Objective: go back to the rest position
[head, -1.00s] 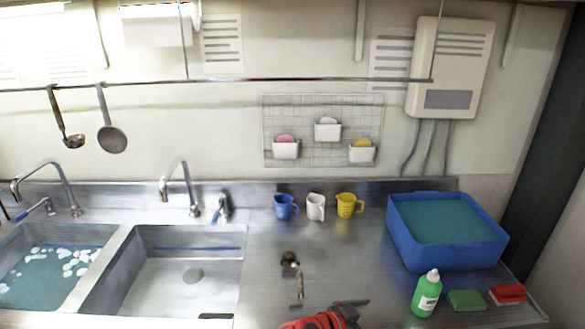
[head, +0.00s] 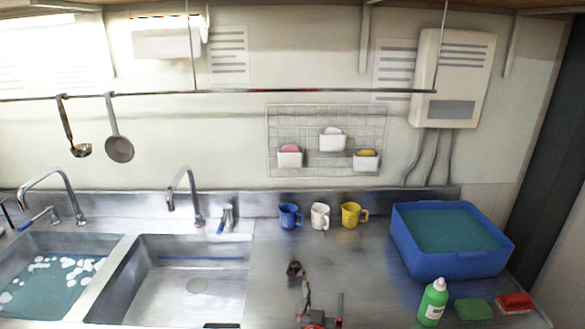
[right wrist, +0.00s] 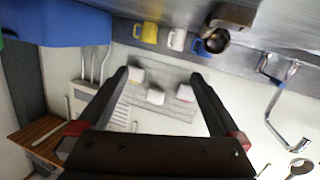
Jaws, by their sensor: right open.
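My right gripper (head: 323,299) shows at the bottom edge of the head view, low over the front of the counter, with red parts at its base. In the right wrist view its two dark fingers (right wrist: 160,76) stand wide apart with nothing between them. The wall rack shows beyond them.
Blue (head: 289,217), white (head: 319,217) and yellow (head: 350,216) mugs stand at the back. A blue tub (head: 455,265), green bottle (head: 432,303) and sponges are right. Sinks lie left.

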